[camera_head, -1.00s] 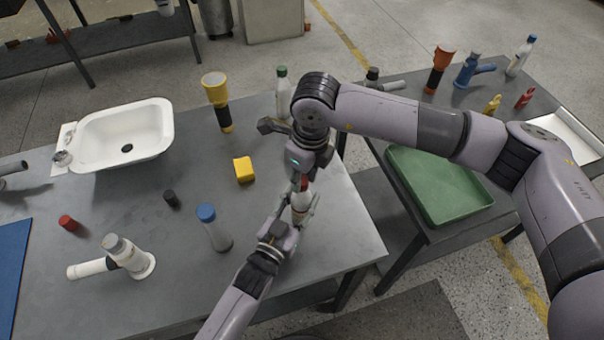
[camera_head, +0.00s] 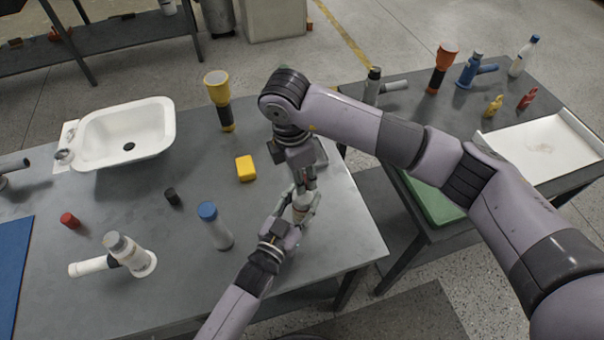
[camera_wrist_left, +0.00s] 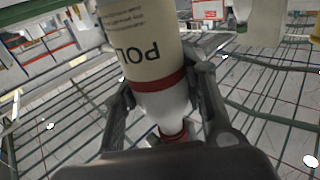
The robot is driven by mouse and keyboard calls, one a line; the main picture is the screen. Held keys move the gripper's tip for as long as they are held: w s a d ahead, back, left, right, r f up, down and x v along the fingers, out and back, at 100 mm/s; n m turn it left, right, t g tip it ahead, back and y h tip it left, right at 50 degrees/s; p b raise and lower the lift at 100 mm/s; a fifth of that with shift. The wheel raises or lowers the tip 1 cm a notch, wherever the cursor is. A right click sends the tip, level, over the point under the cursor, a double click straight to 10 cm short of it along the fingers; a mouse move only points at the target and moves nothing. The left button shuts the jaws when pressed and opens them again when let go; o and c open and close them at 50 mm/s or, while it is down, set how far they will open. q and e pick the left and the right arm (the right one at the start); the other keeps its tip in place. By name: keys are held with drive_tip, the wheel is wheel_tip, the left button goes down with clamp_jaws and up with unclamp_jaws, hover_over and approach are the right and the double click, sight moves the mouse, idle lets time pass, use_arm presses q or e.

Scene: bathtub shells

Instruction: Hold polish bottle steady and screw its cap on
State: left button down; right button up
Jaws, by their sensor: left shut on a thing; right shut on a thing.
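The polish bottle (camera_head: 301,208) stands near the right end of the grey table. My left gripper (camera_head: 302,214) is shut around its body from the front. In the left wrist view the bottle (camera_wrist_left: 140,45) shows a cream label reading "POL", a red band and a pale shoulder, with the left fingers (camera_wrist_left: 163,105) on both sides. A red part shows at its narrow end. My right gripper (camera_head: 306,184) points down directly above the bottle, shut on the small red cap, which its fingers mostly hide. I cannot tell how far the cap sits on the neck.
A blue-capped bottle (camera_head: 215,226), yellow block (camera_head: 245,168), black cap (camera_head: 172,197), red cap (camera_head: 69,220) and white pipe fitting (camera_head: 128,254) stand left of my grippers. A white basin (camera_head: 160,118) and yellow flashlight (camera_head: 218,95) are behind. A second table holds trays.

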drive_tip(key=m, duration=0.7)
drive_tip(key=shift+m+g, duration=0.4)
drive_tip(key=o, duration=0.7)
drive_tip(key=shift+c, duration=0.5)
